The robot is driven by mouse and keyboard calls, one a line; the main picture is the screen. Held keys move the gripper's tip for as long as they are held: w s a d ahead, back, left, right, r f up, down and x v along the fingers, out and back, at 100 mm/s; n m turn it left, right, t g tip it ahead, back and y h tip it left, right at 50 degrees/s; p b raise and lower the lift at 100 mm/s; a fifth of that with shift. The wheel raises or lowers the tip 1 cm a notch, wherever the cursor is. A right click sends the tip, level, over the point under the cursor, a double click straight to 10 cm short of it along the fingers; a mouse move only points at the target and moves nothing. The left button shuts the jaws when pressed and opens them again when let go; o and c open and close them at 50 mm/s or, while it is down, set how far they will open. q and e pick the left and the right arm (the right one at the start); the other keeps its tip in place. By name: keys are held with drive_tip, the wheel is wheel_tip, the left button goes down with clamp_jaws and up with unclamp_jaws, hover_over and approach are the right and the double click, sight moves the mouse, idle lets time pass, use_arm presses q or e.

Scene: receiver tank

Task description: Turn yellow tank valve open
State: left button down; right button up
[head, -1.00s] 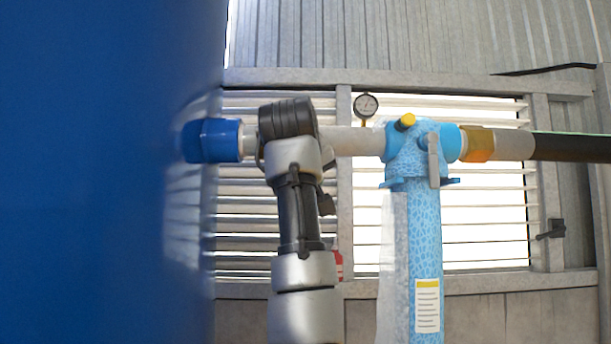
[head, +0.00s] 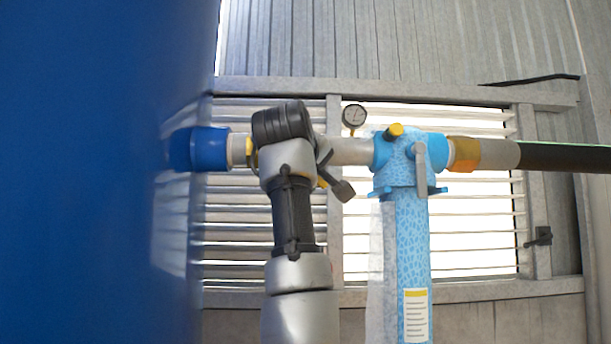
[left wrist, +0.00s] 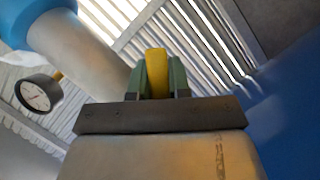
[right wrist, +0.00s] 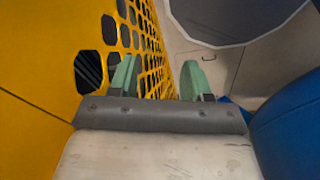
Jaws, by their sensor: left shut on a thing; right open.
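The yellow valve handle (left wrist: 156,62) is between the green fingers of my left gripper (left wrist: 157,82) in the left wrist view. The gripper is shut on it. In the head view my left arm covers most of the valve, and only small yellow bits show beside the wrist. The valve is on the grey pipe (head: 352,151) beside the blue tank fitting (head: 200,149). My right gripper (right wrist: 158,78) is open and empty in the right wrist view, beside a yellow perforated panel (right wrist: 128,40). It is out of the head view.
The large blue tank (head: 100,180) fills the left of the head view. A light-blue pump (head: 411,240) with a yellow cap stands right of my left arm. A round gauge (head: 354,117) rises above the pipe. A louvred window is behind.

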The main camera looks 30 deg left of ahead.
use_arm(q)
drive_tip(key=c, duration=1.1)
unclamp_jaws()
drive_tip(key=shift+o, duration=0.2)
drive_tip(key=shift+s+a, duration=0.1)
drive_tip(key=shift+r, duration=0.15)
